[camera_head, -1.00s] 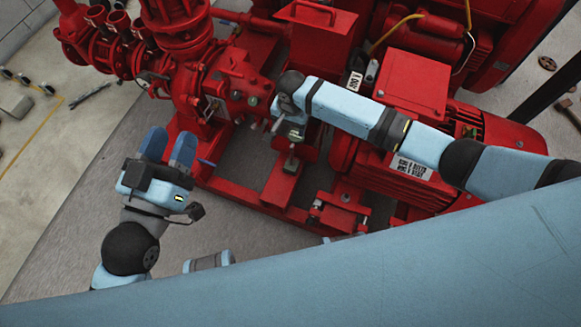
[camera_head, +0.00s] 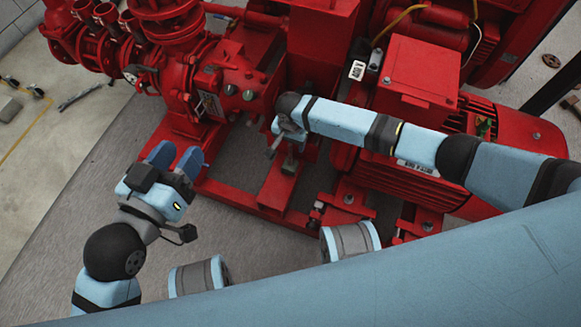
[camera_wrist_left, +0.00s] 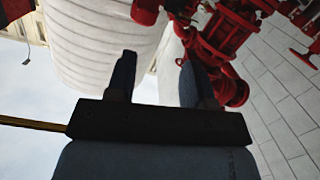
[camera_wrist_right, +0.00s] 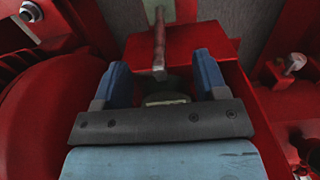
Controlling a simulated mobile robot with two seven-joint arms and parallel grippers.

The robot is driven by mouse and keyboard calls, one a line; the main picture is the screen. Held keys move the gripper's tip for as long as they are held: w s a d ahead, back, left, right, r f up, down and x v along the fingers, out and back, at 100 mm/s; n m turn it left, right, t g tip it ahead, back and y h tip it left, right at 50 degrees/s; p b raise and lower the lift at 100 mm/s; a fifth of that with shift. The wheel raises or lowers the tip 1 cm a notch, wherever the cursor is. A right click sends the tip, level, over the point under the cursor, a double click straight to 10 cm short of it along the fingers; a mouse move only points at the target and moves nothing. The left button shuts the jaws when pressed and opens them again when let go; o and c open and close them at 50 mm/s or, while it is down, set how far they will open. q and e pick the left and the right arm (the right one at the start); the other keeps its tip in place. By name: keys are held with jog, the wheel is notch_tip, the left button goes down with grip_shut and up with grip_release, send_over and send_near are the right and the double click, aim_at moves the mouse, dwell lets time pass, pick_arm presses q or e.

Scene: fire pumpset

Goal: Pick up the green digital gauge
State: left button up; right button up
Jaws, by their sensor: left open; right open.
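My right gripper (camera_head: 283,152) is over the red base frame, pointing down. In the right wrist view its fingers (camera_wrist_right: 160,68) are apart, with a dark object with a pale label (camera_wrist_right: 166,99) between or below them; I cannot tell if they touch it.
The red pump (camera_head: 225,85) and red motor (camera_head: 425,165) fill the middle and right. A hammer-like tool (camera_wrist_right: 159,45) lies ahead of the right fingers. Grey floor (camera_head: 85,190) is free at the left. Small items lie on the far-left floor.

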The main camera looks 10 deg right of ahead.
notch_tip(320, 180, down, 2)
jog(key=shift+c, duration=0.2)
grip_shut()
jog(key=shift+r, duration=0.1)
